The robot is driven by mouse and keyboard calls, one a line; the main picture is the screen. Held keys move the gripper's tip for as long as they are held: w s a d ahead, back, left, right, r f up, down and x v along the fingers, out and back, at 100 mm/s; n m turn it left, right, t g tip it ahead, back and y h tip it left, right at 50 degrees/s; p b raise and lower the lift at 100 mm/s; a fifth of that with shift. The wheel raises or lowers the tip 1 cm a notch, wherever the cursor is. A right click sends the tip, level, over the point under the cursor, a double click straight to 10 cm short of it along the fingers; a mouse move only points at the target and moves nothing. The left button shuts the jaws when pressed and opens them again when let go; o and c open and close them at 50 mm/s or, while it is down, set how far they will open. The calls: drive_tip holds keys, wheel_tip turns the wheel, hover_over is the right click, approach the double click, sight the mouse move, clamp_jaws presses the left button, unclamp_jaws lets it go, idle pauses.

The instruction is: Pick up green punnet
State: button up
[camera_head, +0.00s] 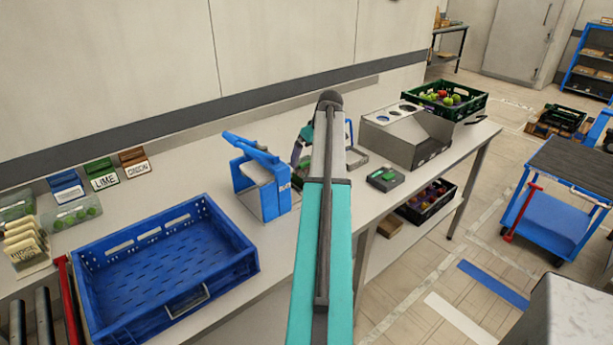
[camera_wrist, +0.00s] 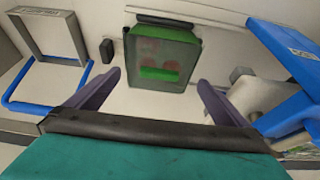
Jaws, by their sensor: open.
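A green punnet (camera_wrist: 163,56) with a green rim shows in the wrist view, top centre. Blurred red shapes and a bright green strip show within it. My gripper (camera_wrist: 159,80) is open, with its two purple fingers apart. The punnet lies ahead of the fingertips, roughly centred between them, and nothing is held. In the head view my arm hides most of the gripper and I cannot clearly make out this punnet there.
A blue bench device (camera_head: 264,187) stands close left of my arm; its blue part shows at right in the wrist view (camera_wrist: 290,50). A grey box unit (camera_head: 397,140) stands to the right. An empty blue crate (camera_head: 245,262) sits front left; a green crate (camera_head: 480,99) stands farther back.

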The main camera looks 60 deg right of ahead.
sight(307, 162)
drive_tip(key=shift+p+x, duration=1.1)
drive_tip(key=shift+x, duration=1.5)
drive_tip(key=shift+s, duration=0.1)
drive_tip(key=shift+c, duration=0.4)
drive_tip(key=c, duration=0.6)
drive_tip(key=shift+o, duration=0.2)
drive_tip(key=shift+r, duration=0.15)
drive_tip(key=shift+d+r+b, duration=0.1)
drive_tip(key=shift+r+b, duration=0.75)
drive_tip(key=shift+r, duration=0.75)
drive_tip(key=s+d+r+b, duration=0.1)
drive_tip(key=s+d+b, duration=0.3)
drive_tip(key=s, duration=1)
drive_tip(key=shift+s+d+r, duration=0.25)
drive_tip(key=shift+s+d, duration=0.15)
drive_tip(key=shift+d, duration=0.6)
